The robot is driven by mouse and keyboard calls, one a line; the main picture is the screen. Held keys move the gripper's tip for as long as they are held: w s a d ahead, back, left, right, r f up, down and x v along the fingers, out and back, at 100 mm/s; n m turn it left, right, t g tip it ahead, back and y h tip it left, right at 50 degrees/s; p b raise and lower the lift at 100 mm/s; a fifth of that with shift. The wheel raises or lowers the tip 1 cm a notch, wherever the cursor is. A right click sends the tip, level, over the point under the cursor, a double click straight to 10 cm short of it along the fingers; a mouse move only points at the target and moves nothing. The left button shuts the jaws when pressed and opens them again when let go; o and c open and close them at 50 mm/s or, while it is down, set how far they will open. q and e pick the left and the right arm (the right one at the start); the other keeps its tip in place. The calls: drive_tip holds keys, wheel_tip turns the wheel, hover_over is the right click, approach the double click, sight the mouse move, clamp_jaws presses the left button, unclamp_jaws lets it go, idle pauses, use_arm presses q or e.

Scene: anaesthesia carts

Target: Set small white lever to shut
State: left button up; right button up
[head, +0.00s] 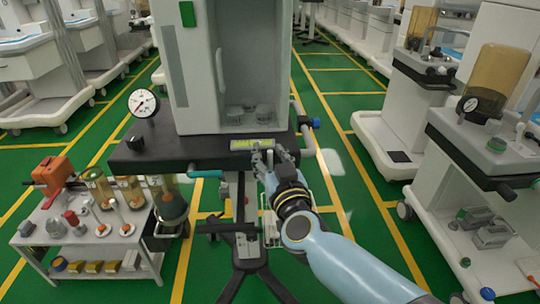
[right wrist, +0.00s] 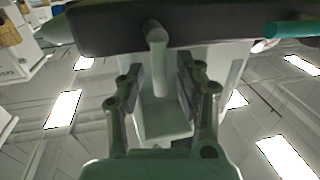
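A small pale lever (right wrist: 157,50) shows in the right wrist view as a short rod with a rounded end, against the dark edge of the cart's shelf (head: 180,155). My right gripper (head: 271,156) is at the shelf's front edge, just below the lit yellow-green display (head: 252,144). In the right wrist view its two fingers (right wrist: 158,85) are spread apart, with the lever between and just beyond their tips. I see no contact. In the head view I cannot make out the lever, which the gripper seems to hide. My left gripper is not in view.
A teal handle (head: 206,173) sticks out from the shelf left of my gripper. A round gauge (head: 144,103) stands at the shelf's left end. A small table (head: 88,235) with bottles and an orange device stands at left. Another cart (head: 480,150) stands at right.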

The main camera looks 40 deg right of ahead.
clamp_jaws()
drive_tip(key=shift+f, duration=0.1)
drive_tip(key=shift+d, duration=0.1)
idle(0.5)
drive_tip(key=m, duration=0.1)
drive_tip(key=d+m+b, duration=0.1)
drive_tip(key=m, duration=0.1)
drive_tip(key=s+m+b, duration=0.1)
drive_tip(key=shift+d+f+m+t+h, duration=0.15)
drive_tip(key=shift+f+m+t+h, duration=0.15)
drive_tip(key=shift+f+m, duration=0.1)
drive_tip(key=shift+s+d+f+m+h+b, duration=0.3)
drive_tip(key=shift+f+m+h+b, duration=0.35)
drive_tip(key=shift+m+b, duration=1.3)
drive_tip(key=shift+s+d+f+m+h+b, duration=0.15)
drive_tip(key=shift+d+f+m+h+b, duration=0.4)
drive_tip(key=shift+m, duration=2.65)
drive_tip(key=shift+s+d+f+m+h+b, duration=0.25)
drive_tip(key=shift+f+m+h+b, duration=0.45)
drive_tip(key=shift+m+b, duration=1.3)
drive_tip(key=shift+m+p, duration=0.55)
drive_tip(key=shift+m, duration=0.1)
